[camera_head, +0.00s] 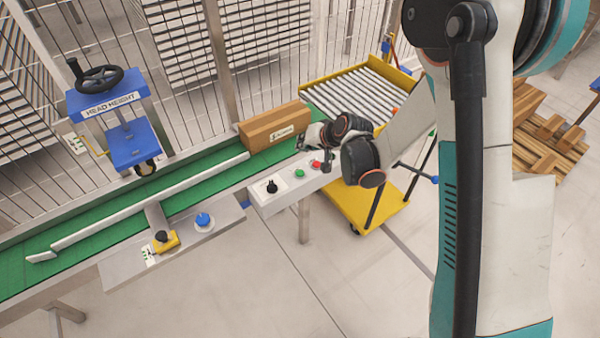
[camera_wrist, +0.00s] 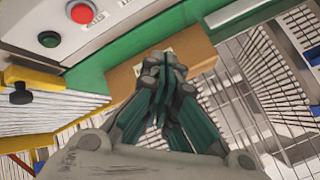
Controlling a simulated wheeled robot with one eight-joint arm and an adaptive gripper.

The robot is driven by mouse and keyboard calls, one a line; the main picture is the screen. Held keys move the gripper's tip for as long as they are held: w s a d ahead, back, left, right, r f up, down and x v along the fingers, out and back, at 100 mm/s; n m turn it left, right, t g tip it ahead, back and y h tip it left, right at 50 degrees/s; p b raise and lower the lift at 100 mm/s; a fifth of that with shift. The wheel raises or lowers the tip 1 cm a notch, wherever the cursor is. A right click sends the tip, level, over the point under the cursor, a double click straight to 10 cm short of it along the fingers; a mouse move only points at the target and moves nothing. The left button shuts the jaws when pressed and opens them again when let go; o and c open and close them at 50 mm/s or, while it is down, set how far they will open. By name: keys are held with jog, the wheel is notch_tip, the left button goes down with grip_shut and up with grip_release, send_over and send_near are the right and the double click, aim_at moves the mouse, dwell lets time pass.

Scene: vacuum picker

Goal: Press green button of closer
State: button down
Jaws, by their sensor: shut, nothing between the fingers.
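The closer's grey-white control panel (camera_head: 286,196) carries a green button (camera_head: 299,173), a red button (camera_head: 315,165) and a black knob (camera_head: 271,187). My gripper (camera_head: 304,140) is above and behind the panel, near the cardboard box (camera_head: 274,127). In the wrist view my gripper (camera_wrist: 163,62) is shut and empty, its tips in front of the box (camera_wrist: 190,65). It is clear of the green button.
A green conveyor (camera_head: 200,190) with a white rail runs along the wire fence. A blue HEAD HEIGHT handwheel unit (camera_head: 110,103) stands over it. Another panel with a blue button (camera_head: 203,220) is at left. A yellow roller cart (camera_head: 365,205) stands behind my arm.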

jog(key=b, duration=0.4)
send_over(302, 171)
notch_tip(302, 171, down, 6)
jog(key=shift+d+f, duration=0.1)
jog(key=shift+f, duration=0.05)
jog(key=shift+f+p, duration=0.35)
jog(key=shift+f, duration=0.85)
jog(key=shift+f, duration=0.15)
jog(key=shift+f, duration=0.25)
